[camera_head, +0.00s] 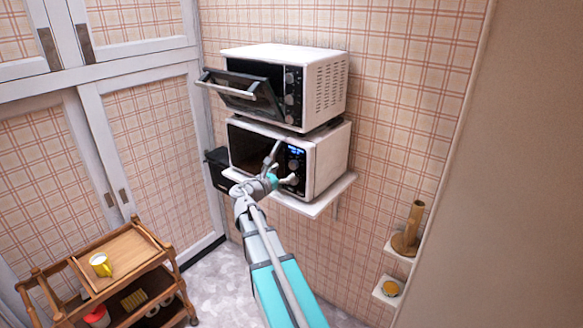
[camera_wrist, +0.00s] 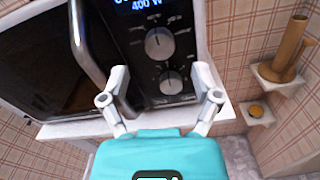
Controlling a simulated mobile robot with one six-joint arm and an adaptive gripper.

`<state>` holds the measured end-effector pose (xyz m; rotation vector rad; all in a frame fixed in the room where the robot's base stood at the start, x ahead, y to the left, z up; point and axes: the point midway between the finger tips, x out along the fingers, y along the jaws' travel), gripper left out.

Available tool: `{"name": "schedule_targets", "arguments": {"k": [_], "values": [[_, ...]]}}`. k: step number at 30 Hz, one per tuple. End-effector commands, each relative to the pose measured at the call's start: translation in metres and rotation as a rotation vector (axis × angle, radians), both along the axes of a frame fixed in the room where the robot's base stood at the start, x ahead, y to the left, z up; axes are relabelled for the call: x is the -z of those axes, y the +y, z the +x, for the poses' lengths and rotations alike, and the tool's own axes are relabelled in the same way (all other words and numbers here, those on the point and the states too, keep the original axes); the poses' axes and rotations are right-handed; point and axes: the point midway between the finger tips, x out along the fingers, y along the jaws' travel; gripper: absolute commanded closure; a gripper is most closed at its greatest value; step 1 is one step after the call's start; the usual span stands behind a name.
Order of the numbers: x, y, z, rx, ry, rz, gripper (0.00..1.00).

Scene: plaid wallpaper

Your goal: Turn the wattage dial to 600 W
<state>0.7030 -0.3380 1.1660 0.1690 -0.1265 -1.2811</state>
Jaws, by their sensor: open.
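The lower microwave (camera_head: 325,160) stands on a white wall shelf, with its dark control panel on the right of its front. In the wrist view the panel's display (camera_wrist: 145,5) reads 400 W. Below it are an upper dial (camera_wrist: 159,42) and a lower dial (camera_wrist: 170,82), both silver knobs with a pointer line. Which one sets the wattage I cannot tell, as the markings are too small to read. My gripper (camera_wrist: 161,73) is open and empty in front of the panel. In the picture its fingers stand either side of the lower dial; contact cannot be told.
A white oven (camera_head: 325,80) with its door (camera_head: 240,92) hanging open sits on top of the microwave. The shelf edge (camera_head: 318,208) juts out below. A wooden cart (camera_head: 125,250) with a yellow mug (camera_head: 100,264) stands at left. Small shelves at right hold a wooden object (camera_head: 407,235).

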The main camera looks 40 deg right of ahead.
Motion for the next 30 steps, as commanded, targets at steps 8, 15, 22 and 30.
{"name": "schedule_targets", "arguments": {"k": [8, 15, 22, 30], "values": [[0.000, -0.035, 0.011, 0.001, 0.000, 0.000, 0.19], [0.000, -0.046, 0.014, 0.000, 0.000, 0.000, 0.19], [0.000, -0.046, 0.014, 0.000, 0.000, 0.000, 0.19], [0.000, -0.046, 0.014, 0.000, 0.000, 0.000, 0.57]]}}
